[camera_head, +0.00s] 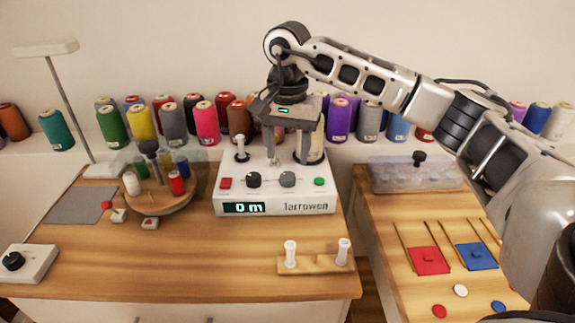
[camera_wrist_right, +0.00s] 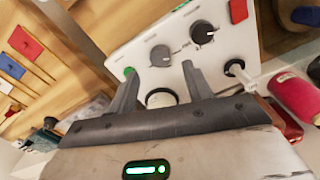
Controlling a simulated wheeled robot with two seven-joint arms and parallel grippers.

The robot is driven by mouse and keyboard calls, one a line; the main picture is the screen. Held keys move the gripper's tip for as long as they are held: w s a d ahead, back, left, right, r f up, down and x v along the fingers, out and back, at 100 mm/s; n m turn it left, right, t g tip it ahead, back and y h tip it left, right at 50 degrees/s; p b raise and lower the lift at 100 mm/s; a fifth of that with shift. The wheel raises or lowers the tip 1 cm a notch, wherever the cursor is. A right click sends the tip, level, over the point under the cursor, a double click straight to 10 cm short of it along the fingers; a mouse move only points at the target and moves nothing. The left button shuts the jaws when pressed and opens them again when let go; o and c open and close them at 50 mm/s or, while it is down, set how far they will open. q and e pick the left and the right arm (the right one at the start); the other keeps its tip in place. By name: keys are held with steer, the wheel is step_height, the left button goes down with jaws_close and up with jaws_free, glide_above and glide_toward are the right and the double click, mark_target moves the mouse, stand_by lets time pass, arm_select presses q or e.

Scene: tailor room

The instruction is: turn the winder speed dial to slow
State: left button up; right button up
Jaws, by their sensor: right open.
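The white winder (camera_head: 275,207) stands at the back of the wooden table, its display reading "0 m". Its front panel has a black dial (camera_head: 253,180) and a grey dial (camera_head: 287,179); I cannot tell which one sets speed, and their markings are too small to read. In the right wrist view, the black dial (camera_wrist_right: 203,33) and grey dial (camera_wrist_right: 160,54) lie beyond the fingertips. My right gripper (camera_head: 288,159) is open and empty, pointing down over the winder's top, behind the dials and apart from them. My left gripper is not in view.
A red button (camera_head: 225,183) and a green button (camera_head: 319,181) flank the dials. A white post (camera_head: 241,150) rises from the winder's top. A round spool stand (camera_head: 160,200) is on the left. A bobbin holder (camera_head: 315,264) lies in front. Several thread cones line the back shelf.

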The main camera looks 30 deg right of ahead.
mark_target(288, 176)
step_height(288, 176, up, 11)
steer(key=p, duration=0.1)
steer(key=shift+f, duration=0.2)
